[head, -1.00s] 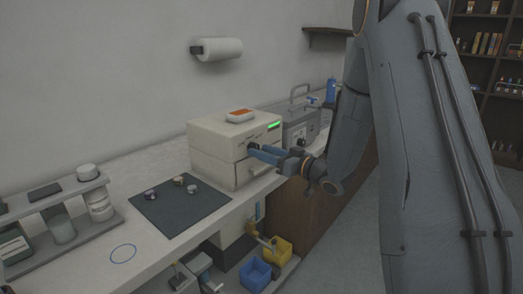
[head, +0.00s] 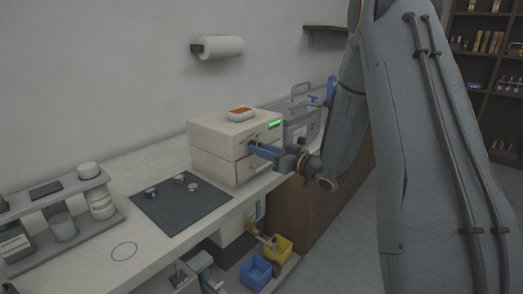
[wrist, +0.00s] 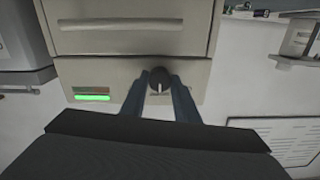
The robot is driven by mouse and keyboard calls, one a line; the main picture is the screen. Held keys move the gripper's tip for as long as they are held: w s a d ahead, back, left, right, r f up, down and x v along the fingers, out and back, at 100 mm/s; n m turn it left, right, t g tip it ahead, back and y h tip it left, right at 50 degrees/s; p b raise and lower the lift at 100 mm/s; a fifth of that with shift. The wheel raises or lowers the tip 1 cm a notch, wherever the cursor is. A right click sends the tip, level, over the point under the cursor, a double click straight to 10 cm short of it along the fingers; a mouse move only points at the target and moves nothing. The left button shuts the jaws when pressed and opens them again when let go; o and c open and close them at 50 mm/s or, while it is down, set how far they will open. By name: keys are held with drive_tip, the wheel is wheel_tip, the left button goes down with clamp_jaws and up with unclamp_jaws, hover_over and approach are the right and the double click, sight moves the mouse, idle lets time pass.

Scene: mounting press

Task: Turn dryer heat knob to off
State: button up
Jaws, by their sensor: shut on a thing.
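The dryer (head: 222,150) is a cream box on the bench, with a lit green display (head: 275,124) on its front. In the wrist view, its front panel (wrist: 110,75) shows the dark round heat knob (wrist: 160,77) with a pale pointer mark, between my two fingers. My gripper (wrist: 160,84) is shut on the knob, one blue finger on each side. In the head view, my gripper (head: 254,147) reaches the dryer's front from the right and hides the knob.
An orange-and-white item (head: 240,114) lies on top of the dryer. A grey case (head: 300,122) stands behind it. A dark mat (head: 180,208) with several small pieces lies to the left. Blue (head: 256,272) and yellow (head: 279,248) bins sit below the bench.

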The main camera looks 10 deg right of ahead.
drive_tip(key=shift+d, duration=0.1)
drive_tip(key=n+b, duration=0.7)
drive_tip(key=n, duration=0.4)
drive_tip(key=shift+w, duration=0.1)
drive_tip(key=shift+n, duration=0.3)
idle(0.3)
drive_tip(key=o, duration=1.1)
drive_tip(key=shift+d, duration=0.1)
drive_tip(key=shift+c, duration=0.2)
